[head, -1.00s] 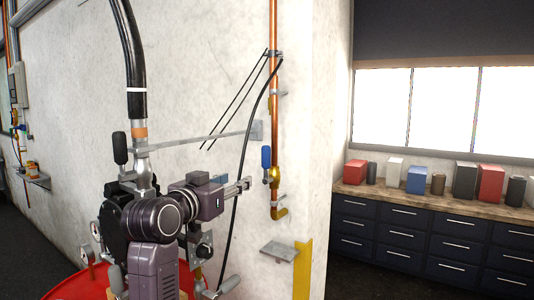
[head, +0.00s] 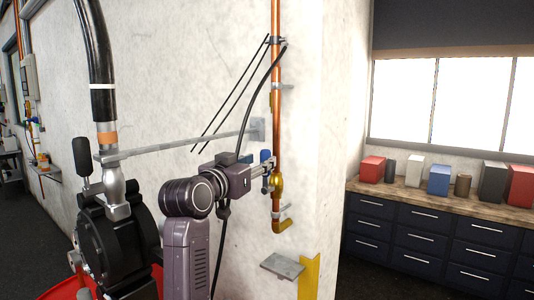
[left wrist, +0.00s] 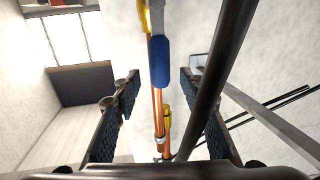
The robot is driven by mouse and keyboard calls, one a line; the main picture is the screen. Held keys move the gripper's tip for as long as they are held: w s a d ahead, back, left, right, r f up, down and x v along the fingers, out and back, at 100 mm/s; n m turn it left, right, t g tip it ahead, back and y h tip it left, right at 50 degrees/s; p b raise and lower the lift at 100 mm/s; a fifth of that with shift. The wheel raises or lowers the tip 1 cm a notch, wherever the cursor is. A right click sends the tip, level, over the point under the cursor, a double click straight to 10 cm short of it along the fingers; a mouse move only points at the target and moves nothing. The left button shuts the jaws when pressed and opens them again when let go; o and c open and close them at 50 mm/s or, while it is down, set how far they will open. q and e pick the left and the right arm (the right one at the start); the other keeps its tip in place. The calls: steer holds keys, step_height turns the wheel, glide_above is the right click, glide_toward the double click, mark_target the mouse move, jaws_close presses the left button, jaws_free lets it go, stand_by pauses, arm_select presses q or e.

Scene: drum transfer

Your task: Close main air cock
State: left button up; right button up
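The main air cock is a brass valve (head: 277,184) on the vertical copper pipe (head: 276,110) by the wall corner. Its blue handle (head: 265,156) stands upright beside the pipe, partly hidden by my gripper. My left gripper (head: 267,175) is at the handle, left of the valve. In the left wrist view, my left gripper (left wrist: 158,84) is open, with the blue handle (left wrist: 160,62) between its fingers and a gap on each side. My right gripper is not in view.
A black cable (head: 257,95) hangs close to my left gripper and crosses near one finger in the wrist view (left wrist: 213,75). A metal bracket arm (head: 185,144), a thick black hose (head: 98,60) and a small wall shelf (head: 283,266) are nearby. A workbench (head: 440,200) stands at right.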

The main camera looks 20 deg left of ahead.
mark_target(263, 158)
arm_select(q)
steer(key=w, duration=0.1)
steer(key=w+p, duration=0.1)
steer(key=w, duration=0.1)
steer(key=shift+w+d+r+p, duration=0.15)
steer(key=shift+w+d+p, duration=0.1)
steer(key=shift+d+p, duration=0.05)
steer(key=shift+w+d+f, duration=0.1)
steer(key=shift+w+f, duration=0.15)
steer(key=shift+w, duration=0.5)
steer(key=shift+s, duration=0.1)
steer(key=shift+s+r, duration=0.1)
steer(key=shift+c, duration=1.3)
steer(key=c, duration=0.8)
jaws_close()
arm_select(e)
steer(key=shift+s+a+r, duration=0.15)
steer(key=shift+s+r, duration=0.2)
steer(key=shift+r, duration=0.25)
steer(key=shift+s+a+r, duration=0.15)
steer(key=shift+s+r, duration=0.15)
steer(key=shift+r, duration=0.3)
